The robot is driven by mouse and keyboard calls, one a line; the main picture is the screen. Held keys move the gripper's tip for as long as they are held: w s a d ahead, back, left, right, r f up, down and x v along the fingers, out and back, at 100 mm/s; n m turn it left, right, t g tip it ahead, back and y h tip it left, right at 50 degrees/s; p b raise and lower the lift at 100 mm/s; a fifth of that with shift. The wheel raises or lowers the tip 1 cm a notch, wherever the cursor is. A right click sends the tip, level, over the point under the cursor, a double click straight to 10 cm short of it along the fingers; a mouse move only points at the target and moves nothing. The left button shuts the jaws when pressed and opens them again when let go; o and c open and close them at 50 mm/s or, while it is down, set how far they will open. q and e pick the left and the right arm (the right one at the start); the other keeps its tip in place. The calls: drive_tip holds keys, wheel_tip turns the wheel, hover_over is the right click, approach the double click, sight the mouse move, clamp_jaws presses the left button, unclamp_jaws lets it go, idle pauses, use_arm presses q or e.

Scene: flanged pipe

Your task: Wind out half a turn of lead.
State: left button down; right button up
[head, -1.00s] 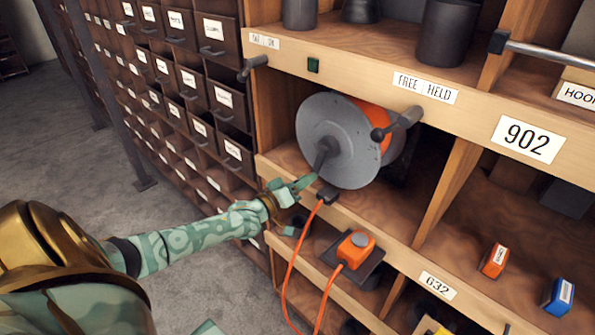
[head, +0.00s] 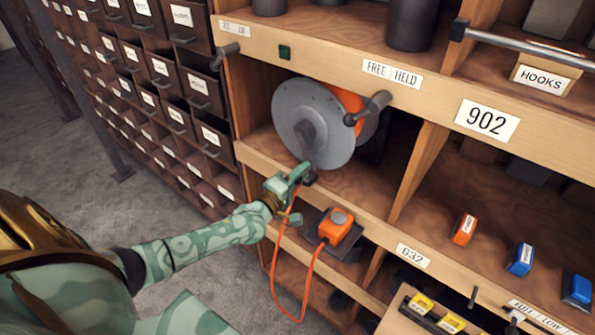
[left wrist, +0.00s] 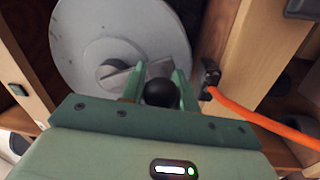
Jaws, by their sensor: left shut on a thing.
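A grey cable reel (head: 300,105) with orange lead wound on it sits in a shelf bay. It also shows in the left wrist view (left wrist: 90,45). My left gripper (head: 300,178) is at the reel's lower front. In the left wrist view its fingers close around the crank's black round knob (left wrist: 160,92). In the head view the gripper hides the knob. The orange lead (head: 273,262) hangs in a loop from a dark guide at the shelf edge, seen in the left wrist view (left wrist: 208,78), to an orange plug block (head: 336,226). My right gripper is not in view.
A dark lever (head: 368,108) stands right of the reel, under the FREE and HELD labels (head: 392,73). A wooden divider (head: 418,175) bounds the bay on the right. Labelled drawers (head: 180,100) stand at the left. Orange and blue boxes lie on the right shelf.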

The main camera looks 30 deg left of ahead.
use_arm(q)
drive_tip(key=shift+d, duration=0.1)
idle(0.4)
drive_tip(key=c, duration=1.1)
unclamp_jaws()
drive_tip(key=shift+o, duration=0.2)
drive_tip(key=shift+s, duration=0.1)
drive_tip(key=s+a+f, duration=0.1)
drive_tip(key=s+a, duration=0.1)
drive_tip(key=s, duration=1.4)
drive_tip(key=shift+f, duration=0.35)
